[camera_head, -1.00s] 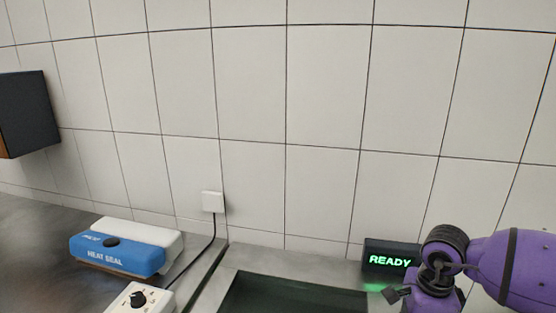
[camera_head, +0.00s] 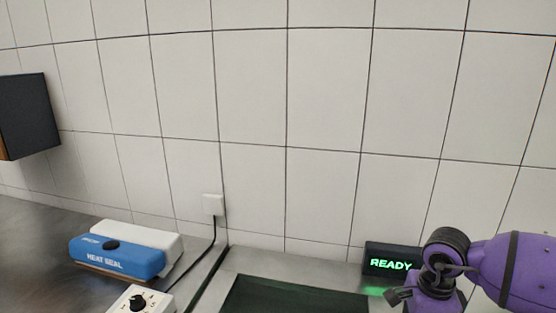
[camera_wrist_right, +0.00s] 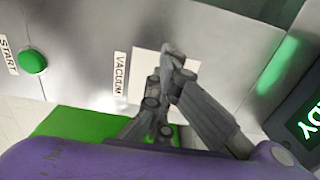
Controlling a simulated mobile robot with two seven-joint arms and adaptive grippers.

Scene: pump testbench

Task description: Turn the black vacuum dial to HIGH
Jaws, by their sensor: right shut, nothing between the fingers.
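In the right wrist view, a VACUUM label (camera_wrist_right: 120,74) sits on a grey metal panel, beside a white plate (camera_wrist_right: 150,62). My right gripper's fingers (camera_wrist_right: 176,62) are closed together, empty, in front of this plate. I cannot make out a black dial there; the fingers cover part of the plate. In the head view, a black dial (camera_head: 137,302) sits on a white box at the bottom left, partly cut off by the frame; its markings are too small to read. My purple right arm is at the bottom right. My left gripper is not in view.
A green START button (camera_wrist_right: 33,61) is on the same panel. A dark display (camera_head: 391,262) reads READY in green, close to my right arm. A blue and white heat sealer (camera_head: 118,257) stands at the left. A dark speaker-like box (camera_head: 28,115) is at the far left.

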